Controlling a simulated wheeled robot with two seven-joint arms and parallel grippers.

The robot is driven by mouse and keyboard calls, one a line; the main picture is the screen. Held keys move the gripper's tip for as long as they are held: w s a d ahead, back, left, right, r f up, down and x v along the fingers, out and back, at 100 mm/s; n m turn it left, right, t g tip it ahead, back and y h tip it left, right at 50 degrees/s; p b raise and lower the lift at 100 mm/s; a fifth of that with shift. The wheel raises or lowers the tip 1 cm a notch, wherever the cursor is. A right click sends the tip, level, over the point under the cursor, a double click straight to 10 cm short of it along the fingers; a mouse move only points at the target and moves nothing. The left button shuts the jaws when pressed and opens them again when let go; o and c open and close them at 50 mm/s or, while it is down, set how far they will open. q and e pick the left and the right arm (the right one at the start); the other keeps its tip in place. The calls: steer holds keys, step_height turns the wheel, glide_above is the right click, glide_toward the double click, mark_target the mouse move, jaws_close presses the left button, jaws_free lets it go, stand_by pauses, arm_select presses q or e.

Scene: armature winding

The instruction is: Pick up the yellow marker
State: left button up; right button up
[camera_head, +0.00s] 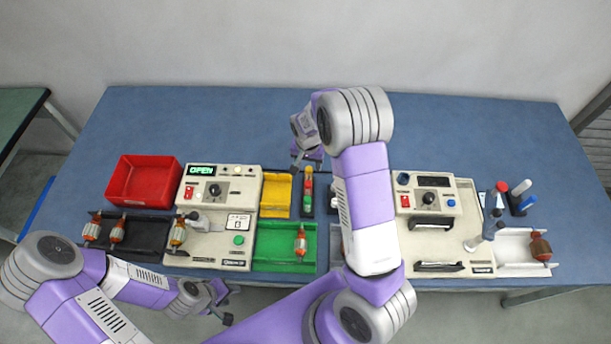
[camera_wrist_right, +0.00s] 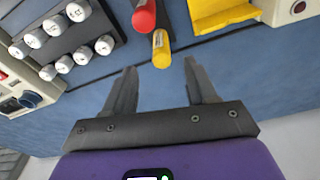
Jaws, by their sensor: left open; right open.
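The yellow marker (camera_wrist_right: 161,48) shows in the right wrist view with its round yellow end facing the camera, beside a red marker (camera_wrist_right: 144,15). In the head view a small group of coloured pieces (camera_head: 308,183) stands in a dark holder just in front of my right gripper; which piece is the yellow marker is hard to tell there. My right gripper (camera_head: 301,163) is open and empty at the far side of this holder. Its two fingers (camera_wrist_right: 160,70) point toward the yellow marker, without visible contact. My left gripper (camera_head: 224,304) is open and empty below the table's front edge.
A yellow bin (camera_head: 276,194) stands left of the holder. Several silver-topped cylinders (camera_wrist_right: 65,40) stand on its other side. A red bin (camera_head: 145,181), a left machine (camera_head: 217,215), a green tray (camera_head: 285,263) and a right machine (camera_head: 440,225) fill the front. The table's back is clear.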

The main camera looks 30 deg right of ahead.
mark_target(309, 168)
steer(key=shift+d+f, duration=0.1)
steer(key=shift+f, duration=0.7)
steer(key=f, duration=0.4)
steer(key=w+f, duration=0.1)
steer(key=f, duration=0.1)
steer(key=shift+d, duration=0.35)
steer(key=shift+c, duration=0.2)
jaws_close()
steer(key=shift+r, duration=0.1)
